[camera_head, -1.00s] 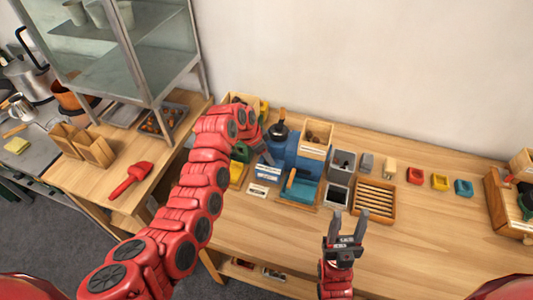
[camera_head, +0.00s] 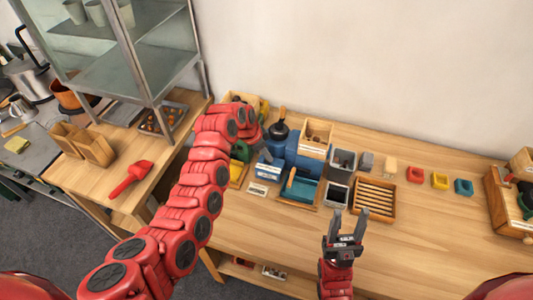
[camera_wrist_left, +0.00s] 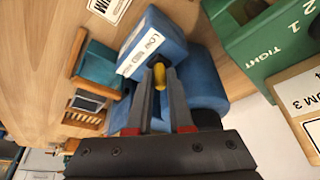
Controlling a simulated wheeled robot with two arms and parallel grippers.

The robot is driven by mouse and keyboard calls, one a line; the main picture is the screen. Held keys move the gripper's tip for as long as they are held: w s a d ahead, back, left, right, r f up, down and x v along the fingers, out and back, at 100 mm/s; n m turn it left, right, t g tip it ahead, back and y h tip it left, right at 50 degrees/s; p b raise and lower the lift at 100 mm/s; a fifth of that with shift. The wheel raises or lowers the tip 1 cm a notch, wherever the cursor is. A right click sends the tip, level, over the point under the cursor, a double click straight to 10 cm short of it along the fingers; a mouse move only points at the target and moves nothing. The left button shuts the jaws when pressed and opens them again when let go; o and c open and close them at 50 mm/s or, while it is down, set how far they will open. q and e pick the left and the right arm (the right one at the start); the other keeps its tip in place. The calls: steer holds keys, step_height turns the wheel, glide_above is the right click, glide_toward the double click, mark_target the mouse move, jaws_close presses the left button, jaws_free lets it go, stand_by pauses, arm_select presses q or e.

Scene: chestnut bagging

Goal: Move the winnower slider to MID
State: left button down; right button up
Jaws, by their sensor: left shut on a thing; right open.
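The winnower (camera_head: 304,165) is a blue machine on the table, with a wooden box on top and a teal tray at its front. In the left wrist view its blue housing (camera_wrist_left: 160,32) carries a white label strip (camera_wrist_left: 146,48) reading LOW at one end; the other words are too small to read surely. A yellow slider knob (camera_wrist_left: 159,77) sits beside the strip. My left gripper (camera_wrist_left: 162,84) is shut on this knob, its fingertips on either side. In the head view my left gripper (camera_head: 265,155) is at the winnower's left side. My right gripper (camera_head: 347,226) is open and empty over the table front.
A green box marked TIGHT (camera_wrist_left: 268,40) stands close beside my left gripper. Grey bins (camera_head: 343,160) and a slatted wooden tray (camera_head: 374,197) lie right of the winnower. Small red, yellow and blue pieces sit further right. The front of the table is clear.

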stand_by(0.8)
arm_select(q)
steer(key=shift+d+f+b, duration=0.25)
steer(key=shift+d+b, duration=0.1)
steer(key=shift+b, duration=0.7)
steer(key=shift+s+d+r, duration=0.1)
steer(key=shift+d, duration=0.05)
steer(key=shift+s+r, duration=0.1)
steer(key=shift+r, duration=0.05)
steer(key=c, duration=0.8)
jaws_free()
